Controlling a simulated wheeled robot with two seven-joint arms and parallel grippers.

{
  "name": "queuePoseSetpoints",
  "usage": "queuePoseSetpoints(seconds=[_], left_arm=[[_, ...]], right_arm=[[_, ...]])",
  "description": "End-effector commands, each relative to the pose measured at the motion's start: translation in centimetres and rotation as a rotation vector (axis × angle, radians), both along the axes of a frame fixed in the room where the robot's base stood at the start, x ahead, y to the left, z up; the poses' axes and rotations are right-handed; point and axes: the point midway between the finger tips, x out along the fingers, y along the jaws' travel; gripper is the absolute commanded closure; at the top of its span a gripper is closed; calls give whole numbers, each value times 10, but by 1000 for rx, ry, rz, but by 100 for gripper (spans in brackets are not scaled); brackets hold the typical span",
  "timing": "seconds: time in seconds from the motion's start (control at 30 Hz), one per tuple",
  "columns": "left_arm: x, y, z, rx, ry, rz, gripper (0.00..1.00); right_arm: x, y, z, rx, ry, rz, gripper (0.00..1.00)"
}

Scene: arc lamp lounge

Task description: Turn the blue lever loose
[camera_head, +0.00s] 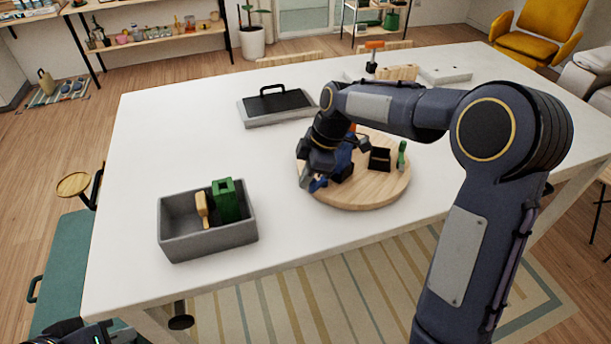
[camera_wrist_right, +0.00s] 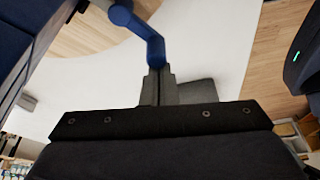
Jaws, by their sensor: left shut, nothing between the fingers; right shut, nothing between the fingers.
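A blue lever (camera_head: 319,185) stands on the round wooden board (camera_head: 366,199) at the table's front, partly hidden by my right arm. In the right wrist view the lever (camera_wrist_right: 153,46) is a bent blue crank, its end right at my fingertips. My right gripper (camera_head: 309,181) is shut and empty, at or against the lever's end; I cannot tell if they touch. Its fingers also show in the right wrist view (camera_wrist_right: 159,86). My left gripper (camera_head: 105,328) is partly in view at the lower left corner, shut and empty, away from the board.
A black block (camera_head: 380,159) and a green upright piece (camera_head: 402,155) share the board. A grey bin (camera_head: 208,246) holds a green block and a wooden-handled tool. A black-topped tray (camera_head: 276,105) with a handle lies behind.

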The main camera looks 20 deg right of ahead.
Motion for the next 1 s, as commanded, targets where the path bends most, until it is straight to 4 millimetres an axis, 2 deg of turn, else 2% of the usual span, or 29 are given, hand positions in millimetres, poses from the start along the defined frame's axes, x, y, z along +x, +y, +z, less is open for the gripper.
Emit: queuePoseSetpoints(seconds=[0.47, 1.0], left_arm=[[0, 0, -3, 0, 0, 0, 100], [0, 0, 1, 0, 0, 0, 100]], right_arm=[[-7, -5, -1, 0, 0, 141, 100], [-27, -24, 1, 0, 3, 629, 100]])
